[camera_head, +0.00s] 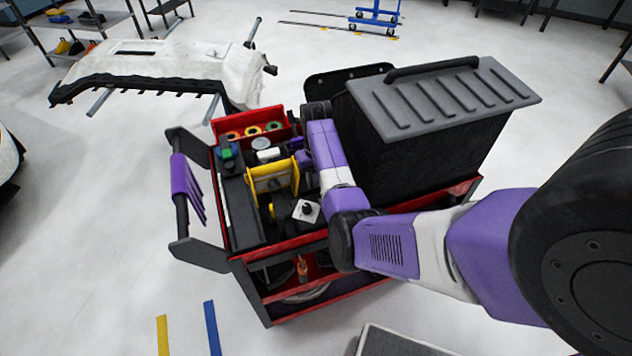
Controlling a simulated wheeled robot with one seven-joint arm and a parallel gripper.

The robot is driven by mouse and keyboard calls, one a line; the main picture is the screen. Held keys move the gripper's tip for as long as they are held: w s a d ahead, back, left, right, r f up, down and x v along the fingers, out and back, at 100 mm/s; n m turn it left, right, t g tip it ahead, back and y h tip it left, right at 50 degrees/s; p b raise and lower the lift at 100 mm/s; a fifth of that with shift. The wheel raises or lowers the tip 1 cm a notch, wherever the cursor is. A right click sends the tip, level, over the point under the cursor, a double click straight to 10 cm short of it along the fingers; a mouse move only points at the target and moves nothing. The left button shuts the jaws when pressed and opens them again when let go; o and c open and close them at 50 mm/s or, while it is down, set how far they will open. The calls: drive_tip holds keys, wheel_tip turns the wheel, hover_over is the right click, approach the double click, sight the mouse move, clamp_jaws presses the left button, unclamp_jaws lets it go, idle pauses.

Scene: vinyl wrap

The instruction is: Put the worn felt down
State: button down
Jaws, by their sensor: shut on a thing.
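My arm reaches in from the right and bends down over the tool cart. My gripper (302,160) is small and partly hidden beside my wrist, low over the right half of the cart's top tray (240,228). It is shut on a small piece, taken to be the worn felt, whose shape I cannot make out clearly. Purple strips (187,185) hang on the cart's left handle.
The tray holds a yellow holder (270,178), a white square block with a black knob (306,210), and a red bin (252,124) with coloured rolls. A black box with a grey ribbed lid (445,98) stands right. A white bumper (165,70) is behind left.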

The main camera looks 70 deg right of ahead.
drive_tip(key=shift+f, duration=0.25)
drive_tip(key=shift+f, duration=0.15)
drive_tip(key=c, duration=1.2)
unclamp_jaws()
drive_tip(key=shift+o, duration=0.2)
wheel_tip(320, 180, up, 12)
drive_tip(key=shift+b, duration=0.3)
drive_tip(key=shift+d, duration=0.1)
